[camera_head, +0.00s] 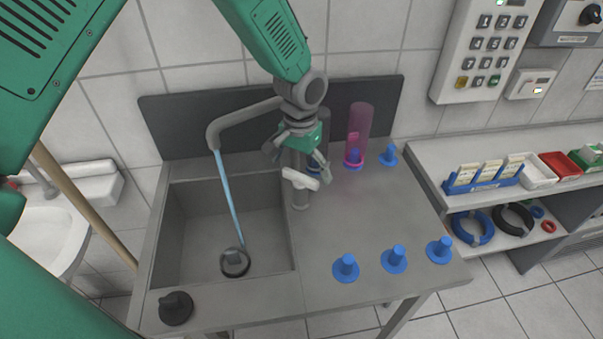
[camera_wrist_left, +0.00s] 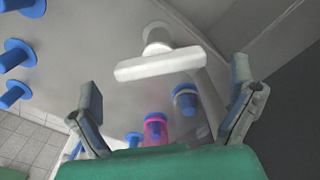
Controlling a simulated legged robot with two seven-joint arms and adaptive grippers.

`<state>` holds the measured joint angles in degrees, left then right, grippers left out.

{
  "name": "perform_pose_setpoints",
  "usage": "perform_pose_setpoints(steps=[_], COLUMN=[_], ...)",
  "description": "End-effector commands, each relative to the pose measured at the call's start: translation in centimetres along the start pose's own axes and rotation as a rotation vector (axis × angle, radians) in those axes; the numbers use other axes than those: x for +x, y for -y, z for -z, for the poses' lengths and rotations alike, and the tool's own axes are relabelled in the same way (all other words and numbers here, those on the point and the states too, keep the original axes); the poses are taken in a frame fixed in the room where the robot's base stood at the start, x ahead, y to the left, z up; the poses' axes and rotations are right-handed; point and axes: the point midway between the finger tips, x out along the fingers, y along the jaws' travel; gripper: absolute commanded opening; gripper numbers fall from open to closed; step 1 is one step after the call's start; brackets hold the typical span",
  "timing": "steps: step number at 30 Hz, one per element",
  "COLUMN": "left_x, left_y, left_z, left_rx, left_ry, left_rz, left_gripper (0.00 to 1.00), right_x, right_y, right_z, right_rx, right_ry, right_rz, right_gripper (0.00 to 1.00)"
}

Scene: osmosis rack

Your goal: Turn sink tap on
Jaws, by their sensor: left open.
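The grey sink tap (camera_head: 232,118) arches over the left basin, and a blue stream of water (camera_head: 229,195) runs from its spout to the drain. A white T-shaped tap handle (camera_head: 301,181) is on the tap's column; it also shows in the left wrist view (camera_wrist_left: 160,64). My left gripper (camera_head: 298,166) is open and comes down from above at the handle. In the left wrist view, the handle lies ahead of the spread fingers (camera_wrist_left: 164,82), with gaps on both sides. The gripper hides part of the tap column. My right gripper is not in view.
Blue pegs (camera_head: 346,268) stand on the counter to the right. A pink transparent cylinder (camera_head: 359,130) stands close to the right of my gripper. A dark backsplash (camera_head: 185,125) is behind. A black knob (camera_head: 176,307) is at the front left. A shelf (camera_head: 430,160) is at right.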

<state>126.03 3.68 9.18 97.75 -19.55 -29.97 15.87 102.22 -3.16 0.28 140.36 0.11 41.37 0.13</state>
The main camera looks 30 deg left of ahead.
Motion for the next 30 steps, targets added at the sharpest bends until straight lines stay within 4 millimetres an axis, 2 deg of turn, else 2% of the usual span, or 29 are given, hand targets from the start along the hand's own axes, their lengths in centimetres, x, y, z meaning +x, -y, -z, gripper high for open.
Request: perform_pose_setpoints(steps=[6,12,18,30], left_x=[-4.9,-8.3,-9.6,-9.7], left_y=[0.0,0.0,0.0,0.0], left_z=[0.2,0.2,0.2,0.2], left_rx=[-0.001,-0.001,-0.001,-0.001], left_ry=[-0.003,0.0,0.002,0.003], left_rz=[0.0,-0.001,-0.001,-0.001], left_gripper=[1.0,1.0,1.0,1.0], right_x=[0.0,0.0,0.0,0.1], right_y=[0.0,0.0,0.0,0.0], right_z=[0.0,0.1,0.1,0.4], right_rx=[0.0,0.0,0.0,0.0], right_ry=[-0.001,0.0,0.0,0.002], right_rz=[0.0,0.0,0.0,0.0], right_gripper=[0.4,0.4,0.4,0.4])
